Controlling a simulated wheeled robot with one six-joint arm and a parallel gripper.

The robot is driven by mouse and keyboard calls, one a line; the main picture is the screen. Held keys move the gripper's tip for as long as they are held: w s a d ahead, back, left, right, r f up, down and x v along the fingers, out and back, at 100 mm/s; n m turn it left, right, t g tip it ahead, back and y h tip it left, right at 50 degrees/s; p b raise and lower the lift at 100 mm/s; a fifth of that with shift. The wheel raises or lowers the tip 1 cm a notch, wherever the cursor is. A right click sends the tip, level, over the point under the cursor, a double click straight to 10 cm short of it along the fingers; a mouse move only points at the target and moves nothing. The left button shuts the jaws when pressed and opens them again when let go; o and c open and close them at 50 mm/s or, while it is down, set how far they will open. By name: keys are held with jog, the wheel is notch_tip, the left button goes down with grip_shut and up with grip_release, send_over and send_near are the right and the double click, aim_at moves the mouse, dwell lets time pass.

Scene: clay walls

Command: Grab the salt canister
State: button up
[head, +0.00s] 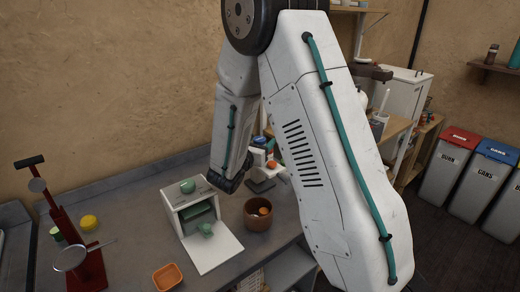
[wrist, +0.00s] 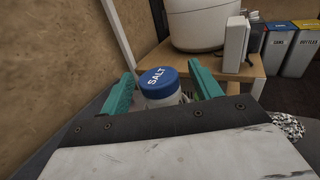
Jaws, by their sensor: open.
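The salt canister (wrist: 158,84) has a blue lid marked SALT and a pale, clear-looking body. In the wrist view it stands between the two teal fingers of my gripper (wrist: 163,92). The gripper is open, with a finger on each side of the canister; a small gap shows at the right finger, and I cannot tell whether the left one touches. The canister's lower part is hidden by the gripper's dark edge. In the head view my arm hides most of the gripper, and I cannot make out the canister clearly.
On the grey counter (head: 125,198) stand a white box with a lowered front flap (head: 214,252), a brown pot (head: 258,221), an orange bowl (head: 167,277) and a red stand (head: 85,262). A wooden shelf (wrist: 258,70) with a white container (wrist: 200,25) is behind the canister. Bins stand far right.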

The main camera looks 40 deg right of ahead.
jog(key=shift+c, duration=0.3)
jog(key=c, duration=1)
jog(key=shift+r, duration=0.1)
